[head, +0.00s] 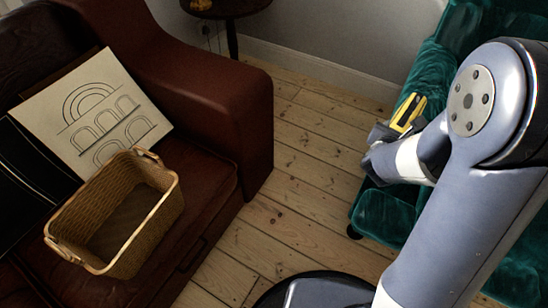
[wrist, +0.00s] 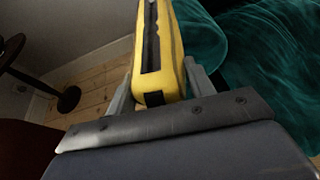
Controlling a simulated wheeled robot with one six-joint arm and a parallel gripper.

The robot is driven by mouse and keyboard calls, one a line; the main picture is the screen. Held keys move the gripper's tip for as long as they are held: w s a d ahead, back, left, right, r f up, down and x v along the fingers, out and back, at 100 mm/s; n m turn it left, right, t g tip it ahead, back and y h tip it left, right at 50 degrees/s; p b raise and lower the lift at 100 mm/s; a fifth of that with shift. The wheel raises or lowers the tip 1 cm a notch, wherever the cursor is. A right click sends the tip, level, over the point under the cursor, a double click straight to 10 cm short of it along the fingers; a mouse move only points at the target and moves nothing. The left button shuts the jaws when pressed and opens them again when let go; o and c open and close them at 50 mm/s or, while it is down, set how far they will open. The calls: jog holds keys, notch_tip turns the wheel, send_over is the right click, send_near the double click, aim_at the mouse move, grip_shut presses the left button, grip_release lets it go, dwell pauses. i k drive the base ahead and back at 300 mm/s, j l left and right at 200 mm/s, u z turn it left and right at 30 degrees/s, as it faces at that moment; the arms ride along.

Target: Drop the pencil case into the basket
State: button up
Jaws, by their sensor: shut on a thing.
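The pencil case (head: 408,112) is yellow with a dark stripe. In the wrist view the pencil case (wrist: 158,55) stands out between the two fingers. My gripper (head: 398,125) is shut on it, raised in front of the green sofa at the right; it also shows in the wrist view (wrist: 157,85). The basket (head: 150,215) is woven, tan, with two handles and an open top. It sits upright on the brown leather seat at the left, and the inside that shows looks empty. My gripper is well to the right of the basket, across the floor gap.
The brown leather sofa (head: 215,85) has a high arm beside the basket. A drawing on a board (head: 90,112) leans behind the basket. The green velvet sofa (head: 385,212) stands at the right. Bare floorboards (head: 290,190) lie between. A dark round table (head: 228,8) stands at the back.

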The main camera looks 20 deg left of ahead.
aim_at(136, 223)
jog(key=k+j+u, duration=0.1)
jog(key=u, duration=0.3)
jog(key=k+j+u, duration=0.15)
jog(key=u, duration=1.75)
jog(key=l+u, duration=0.15)
jog(key=u, duration=0.2)
jog(key=k+l, duration=0.1)
jog(key=l, duration=0.45)
